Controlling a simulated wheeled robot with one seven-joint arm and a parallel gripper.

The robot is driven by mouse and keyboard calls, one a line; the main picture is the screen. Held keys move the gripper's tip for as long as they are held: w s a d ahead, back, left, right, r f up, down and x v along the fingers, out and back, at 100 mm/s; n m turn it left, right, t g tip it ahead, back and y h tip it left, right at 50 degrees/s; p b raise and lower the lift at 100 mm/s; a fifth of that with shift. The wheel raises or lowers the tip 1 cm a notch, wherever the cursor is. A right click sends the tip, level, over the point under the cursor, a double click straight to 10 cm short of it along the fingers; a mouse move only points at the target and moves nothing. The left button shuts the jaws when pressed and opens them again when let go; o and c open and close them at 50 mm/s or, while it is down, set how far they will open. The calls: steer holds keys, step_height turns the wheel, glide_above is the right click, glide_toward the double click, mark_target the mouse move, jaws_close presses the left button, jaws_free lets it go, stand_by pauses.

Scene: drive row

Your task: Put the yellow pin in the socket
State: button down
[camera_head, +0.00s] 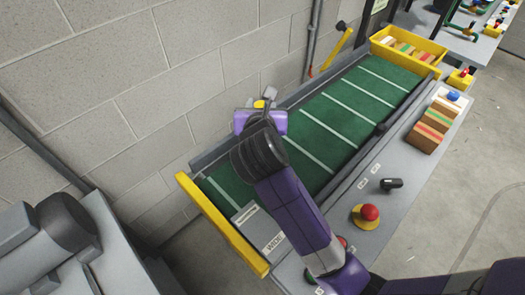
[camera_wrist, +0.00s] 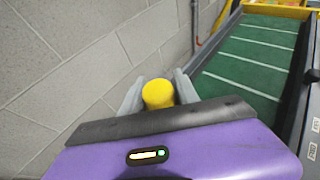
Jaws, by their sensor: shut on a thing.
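The yellow pin (camera_wrist: 158,93) is held between the two grey fingers of my gripper (camera_wrist: 160,88). Its round end shows in the wrist view, and the rest of it is hidden behind the gripper body. In the head view a small bit of the yellow pin (camera_head: 259,104) shows beside my gripper (camera_head: 267,98), which is by the block wall and over the far side of the green belt. I cannot make out a socket in either view.
The green belt (camera_head: 330,120) with white lines has a yellow end bar (camera_head: 218,222) and a yellow bin (camera_head: 410,49) at its far end. The grey side panel carries a red button (camera_head: 369,212), a black switch (camera_head: 391,184) and stacked blocks (camera_head: 432,125). The block wall (camera_head: 130,95) stands close behind.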

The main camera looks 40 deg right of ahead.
steer(key=shift+w+d, duration=0.1)
steer(key=shift+d, duration=0.25)
step_height(320, 180, down, 20)
steer(key=b, duration=0.2)
steer(key=shift+r+b, duration=0.25)
steer(key=shift+b, duration=0.1)
steer(key=shift+f, duration=0.15)
steer(key=c, duration=0.9)
jaws_free()
